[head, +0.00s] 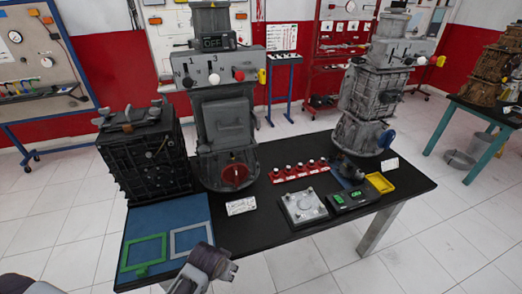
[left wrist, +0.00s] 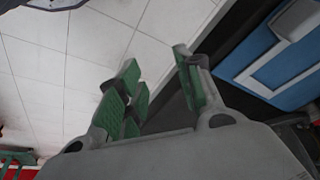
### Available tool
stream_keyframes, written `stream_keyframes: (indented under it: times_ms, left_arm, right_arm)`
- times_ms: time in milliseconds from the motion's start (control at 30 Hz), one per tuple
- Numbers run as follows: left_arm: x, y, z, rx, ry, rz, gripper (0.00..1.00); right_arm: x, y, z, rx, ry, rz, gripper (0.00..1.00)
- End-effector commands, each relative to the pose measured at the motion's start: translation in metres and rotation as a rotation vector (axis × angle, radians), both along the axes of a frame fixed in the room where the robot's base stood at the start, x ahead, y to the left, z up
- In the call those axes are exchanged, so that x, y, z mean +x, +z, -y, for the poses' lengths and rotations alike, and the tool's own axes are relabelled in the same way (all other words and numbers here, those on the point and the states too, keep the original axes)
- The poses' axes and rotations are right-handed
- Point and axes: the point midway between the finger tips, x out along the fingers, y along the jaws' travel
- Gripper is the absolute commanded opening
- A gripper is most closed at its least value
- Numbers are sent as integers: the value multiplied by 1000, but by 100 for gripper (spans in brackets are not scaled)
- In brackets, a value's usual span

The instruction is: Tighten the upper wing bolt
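A dark ribbed housing (head: 145,165) stands at the left of the black table in the head view. Wing-shaped pieces show along its top edge, one at the left corner (head: 103,119) and a brownish one in the middle (head: 127,118). I cannot tell which is the upper wing bolt or how tight any of them is. My left gripper (head: 230,266) is low in front of the table's near edge, well apart from the housing. In the left wrist view its green-padded fingers (left wrist: 160,88) are apart with nothing between them. My right gripper is not in view.
A blue mat (head: 195,210) carries a green frame (head: 143,254) and a grey frame (head: 190,239) near my left gripper. A tall grey machine (head: 225,125) stands right of the housing. A metal plate block (head: 303,207) and yellow tray (head: 380,183) lie farther right.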

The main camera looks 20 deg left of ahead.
Motion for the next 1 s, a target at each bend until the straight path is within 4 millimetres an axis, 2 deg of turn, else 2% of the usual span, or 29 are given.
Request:
stream_keyframes:
  times_ms: [267,467,767,1000]
  left_arm:
    - [24,9,4,34,38,43,36]
    - [52,22,8,73,84,99,36]
    - [114,64,19,158,196,259,36]
    - [162,109,28,215,292,423,36]
  right_arm:
    - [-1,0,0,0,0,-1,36]
    - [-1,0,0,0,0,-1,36]
    - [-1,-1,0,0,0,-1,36]
    - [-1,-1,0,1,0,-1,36]
